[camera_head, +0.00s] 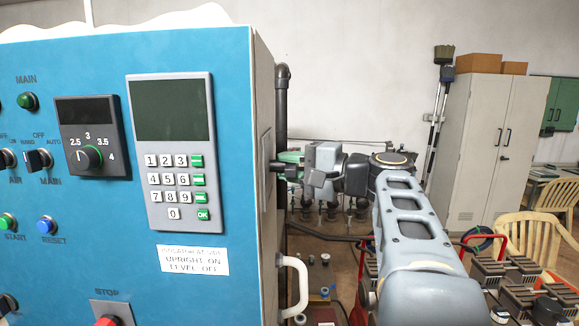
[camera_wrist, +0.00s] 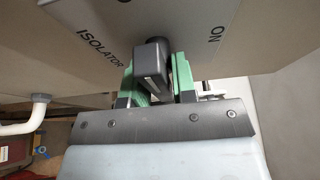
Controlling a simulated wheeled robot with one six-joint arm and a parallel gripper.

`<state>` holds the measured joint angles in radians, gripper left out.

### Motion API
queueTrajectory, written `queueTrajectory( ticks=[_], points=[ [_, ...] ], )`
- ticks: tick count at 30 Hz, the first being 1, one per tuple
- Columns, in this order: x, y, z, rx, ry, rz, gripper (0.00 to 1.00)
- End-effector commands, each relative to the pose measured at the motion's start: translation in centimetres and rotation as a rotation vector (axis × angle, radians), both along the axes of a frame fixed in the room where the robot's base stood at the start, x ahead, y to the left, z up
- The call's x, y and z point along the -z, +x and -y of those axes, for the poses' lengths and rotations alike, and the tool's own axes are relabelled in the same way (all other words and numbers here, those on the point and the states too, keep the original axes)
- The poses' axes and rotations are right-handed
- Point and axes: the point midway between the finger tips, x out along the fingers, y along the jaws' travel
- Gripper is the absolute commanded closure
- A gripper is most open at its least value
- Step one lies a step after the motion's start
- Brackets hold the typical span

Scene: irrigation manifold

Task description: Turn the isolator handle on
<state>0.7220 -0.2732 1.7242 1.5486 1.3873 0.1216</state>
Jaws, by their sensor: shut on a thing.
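The isolator handle (camera_wrist: 152,56) is a dark grey lever on a pale plate (camera_wrist: 203,28) marked ISOLATOR and ON. The plate sits on the right side face of the blue control cabinet (camera_head: 228,110), and its edge shows in the head view (camera_head: 264,160). My gripper (camera_wrist: 154,76) has its green fingers on either side of the handle and is shut on it. In the head view my gripper (camera_head: 291,166) reaches the plate from the right; the handle is mostly hidden there. I cannot tell whether the handle is upright or level.
A label (camera_head: 193,260) on the cabinet front reads UPRIGHT ON, LEVEL OFF. A white pull handle (camera_head: 299,286) juts from the cabinet side below my gripper. A dark vertical pipe (camera_head: 282,110) runs behind the cabinet. Pumps and pipework (camera_head: 325,215) stand behind my arm.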

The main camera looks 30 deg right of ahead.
Motion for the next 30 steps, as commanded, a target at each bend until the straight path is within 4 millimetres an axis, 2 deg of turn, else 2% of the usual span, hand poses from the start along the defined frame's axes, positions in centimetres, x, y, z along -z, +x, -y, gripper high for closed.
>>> queueTrajectory(
  ticks=[11,30],
  points=[
    [-0.27,-0.01,0.01,0.000,0.041,-0.073,0.98],
    [-0.39,0.04,0.02,-0.001,0.323,-0.574,0.98]
  ],
)
